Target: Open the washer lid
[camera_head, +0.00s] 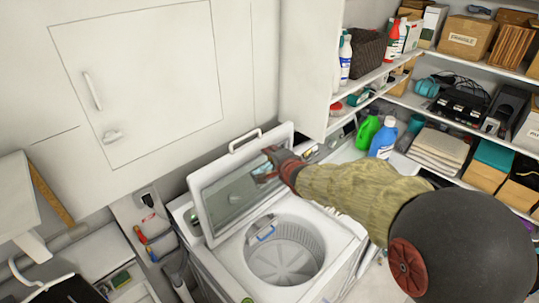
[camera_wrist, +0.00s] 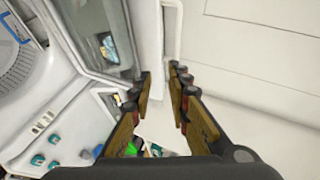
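The washer (camera_head: 323,272) is a white top loader, and its round drum (camera_head: 284,262) is visible from above. My gripper (camera_head: 268,163) is in front of the lid's right part, partly over the glass. In the wrist view, my gripper (camera_wrist: 160,82) has its two fingers apart, with the lid (camera_wrist: 108,68) to the left, close to the left finger. Whether they touch is unclear.
A white wall cabinet (camera_head: 150,70) is behind the lid. Shelves with boxes (camera_head: 465,37) and bottles are at right. A green bottle (camera_head: 367,131) and blue bottle (camera_head: 383,139) stand right of the washer. A white board (camera_head: 18,197) is at far left.

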